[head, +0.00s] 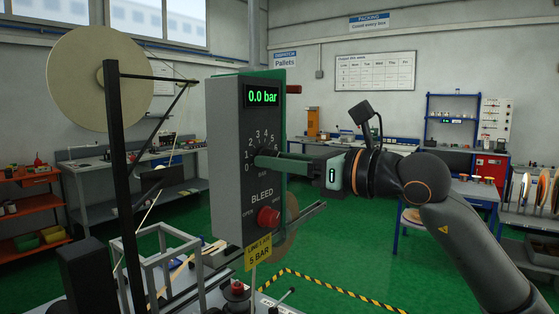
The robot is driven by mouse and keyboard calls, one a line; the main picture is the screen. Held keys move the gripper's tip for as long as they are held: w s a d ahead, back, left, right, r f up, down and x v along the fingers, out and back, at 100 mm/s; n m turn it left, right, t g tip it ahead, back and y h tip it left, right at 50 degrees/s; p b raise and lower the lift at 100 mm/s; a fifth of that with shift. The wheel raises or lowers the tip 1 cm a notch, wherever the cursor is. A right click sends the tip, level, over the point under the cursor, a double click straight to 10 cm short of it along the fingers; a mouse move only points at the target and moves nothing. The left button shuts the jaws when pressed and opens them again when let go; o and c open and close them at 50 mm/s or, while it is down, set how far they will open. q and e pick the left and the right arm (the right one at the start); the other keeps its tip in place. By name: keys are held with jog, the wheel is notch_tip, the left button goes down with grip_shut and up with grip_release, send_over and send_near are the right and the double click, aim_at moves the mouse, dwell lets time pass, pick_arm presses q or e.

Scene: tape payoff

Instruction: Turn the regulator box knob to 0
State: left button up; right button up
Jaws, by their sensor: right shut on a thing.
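The grey regulator box (226,190) stands in the middle of the head view. Its green display (262,97) reads 0.0 bar. Below it is a knob dial with a printed scale (263,138) running upward from 0 at the lower left. My right gripper (262,160) reaches in from the right and is shut on the knob, whose body and pointer its fingers mostly hide. I cannot read the pointer's setting. My left gripper is not in view.
A yellow tag (258,253) reading 5 BAR stands below the box. A black post (120,180) and a large tape reel (95,78) are at the left. A metal frame (165,262) stands lower left. Green floor (350,250) lies open behind, with workbenches along the walls.

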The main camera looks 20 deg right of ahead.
grip_shut()
jog(key=shift+n, duration=0.3)
jog(key=shift+d+r+n+b, duration=0.15)
jog(key=shift+n+b, duration=0.7)
jog(key=shift+n, duration=6.45)
jog(key=shift+a+r+n+b, duration=0.15)
jog(key=shift+n+b, duration=0.65)
jog(key=shift+n, duration=6.5)
jog(key=shift+d, duration=0.1)
